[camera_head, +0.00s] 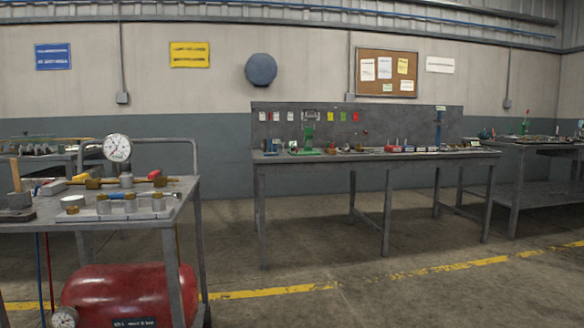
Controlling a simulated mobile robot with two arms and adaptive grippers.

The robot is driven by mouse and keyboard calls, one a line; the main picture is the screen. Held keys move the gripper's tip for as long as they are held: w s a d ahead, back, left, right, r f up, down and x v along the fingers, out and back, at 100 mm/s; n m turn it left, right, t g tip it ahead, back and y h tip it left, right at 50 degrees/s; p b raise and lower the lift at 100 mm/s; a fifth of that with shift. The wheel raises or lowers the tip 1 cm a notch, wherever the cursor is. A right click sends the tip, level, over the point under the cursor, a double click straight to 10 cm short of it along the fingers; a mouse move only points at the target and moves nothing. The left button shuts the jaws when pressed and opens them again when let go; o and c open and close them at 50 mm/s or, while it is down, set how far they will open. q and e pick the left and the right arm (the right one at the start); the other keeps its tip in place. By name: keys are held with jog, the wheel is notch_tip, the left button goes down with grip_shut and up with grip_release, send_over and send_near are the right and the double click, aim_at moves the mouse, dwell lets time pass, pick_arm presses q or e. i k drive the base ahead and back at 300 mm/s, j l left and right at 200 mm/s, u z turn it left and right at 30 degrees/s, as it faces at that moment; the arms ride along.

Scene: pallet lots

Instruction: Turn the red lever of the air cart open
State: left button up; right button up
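The air cart (200,240) stands at the left, a grey metal frame with a red tank (130,292) low down. A small red lever (155,175) shows on the fittings along its top, near the right end. Brass fittings, a yellow handle (81,177) and a blue handle (121,195) are beside it. The red lever is small here, and I cannot tell its exact angle. A round white gauge (117,148) stands above the top. Neither of my grippers is in view.
A grey workbench (375,157) with several small tools and parts stands at the middle back. Another bench (540,147) is at the right and one at the far left. The concrete floor (420,290) in front is clear, with a yellow line across it.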

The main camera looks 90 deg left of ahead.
aim_at(155, 174)
jog(key=u, duration=2.95)
